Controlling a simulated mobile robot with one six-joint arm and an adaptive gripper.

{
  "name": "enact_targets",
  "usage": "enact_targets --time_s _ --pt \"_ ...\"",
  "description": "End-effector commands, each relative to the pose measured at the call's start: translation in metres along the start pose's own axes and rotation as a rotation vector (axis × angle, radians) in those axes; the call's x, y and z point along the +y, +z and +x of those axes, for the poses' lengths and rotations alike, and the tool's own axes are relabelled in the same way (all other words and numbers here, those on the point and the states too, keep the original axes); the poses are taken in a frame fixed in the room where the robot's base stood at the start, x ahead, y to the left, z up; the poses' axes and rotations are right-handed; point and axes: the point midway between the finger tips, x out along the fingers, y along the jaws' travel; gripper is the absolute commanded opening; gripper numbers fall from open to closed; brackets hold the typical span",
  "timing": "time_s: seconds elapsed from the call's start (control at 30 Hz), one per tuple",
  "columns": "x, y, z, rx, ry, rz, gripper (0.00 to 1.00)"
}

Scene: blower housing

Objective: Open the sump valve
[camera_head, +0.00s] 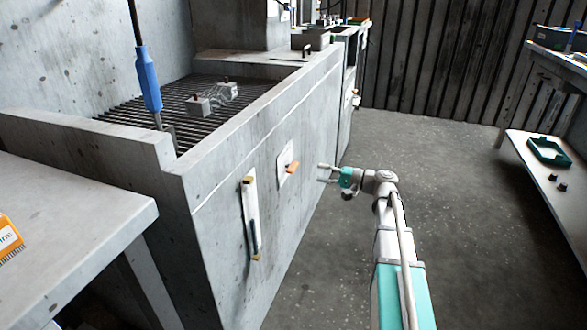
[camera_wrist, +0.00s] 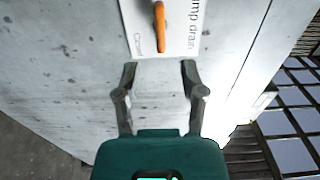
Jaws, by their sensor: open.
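The sump valve's orange lever (camera_head: 293,167) sticks out from a white plate (camera_head: 284,160) on the front wall of the grey housing. In the wrist view the orange lever (camera_wrist: 160,25) lies ahead of the fingertips, and the plate (camera_wrist: 192,42) bears the words "ump drain" and a partly readable word at the lever's other side. My gripper (camera_head: 324,173) is open and empty, to the right of the lever and apart from it. In the wrist view my gripper (camera_wrist: 158,66) has its two fingers spread, with the lever's end roughly in line with the gap between them.
A sight gauge (camera_head: 251,218) with yellowish ends is mounted on the wall left of the valve. A grating (camera_head: 190,100) with a grey block tops the housing. A bench with a green tray (camera_head: 549,152) stands at right. The floor (camera_head: 455,200) between is open.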

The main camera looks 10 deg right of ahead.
Motion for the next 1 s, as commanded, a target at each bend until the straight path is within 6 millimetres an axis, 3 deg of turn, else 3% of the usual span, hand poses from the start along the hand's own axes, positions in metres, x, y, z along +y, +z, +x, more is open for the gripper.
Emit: enact_targets --time_s 0.6,1.0 --pt "0.000 0.000 0.084 -0.001 0.000 0.000 0.53" --pt "0.000 0.000 0.098 0.001 0.000 0.000 0.53"
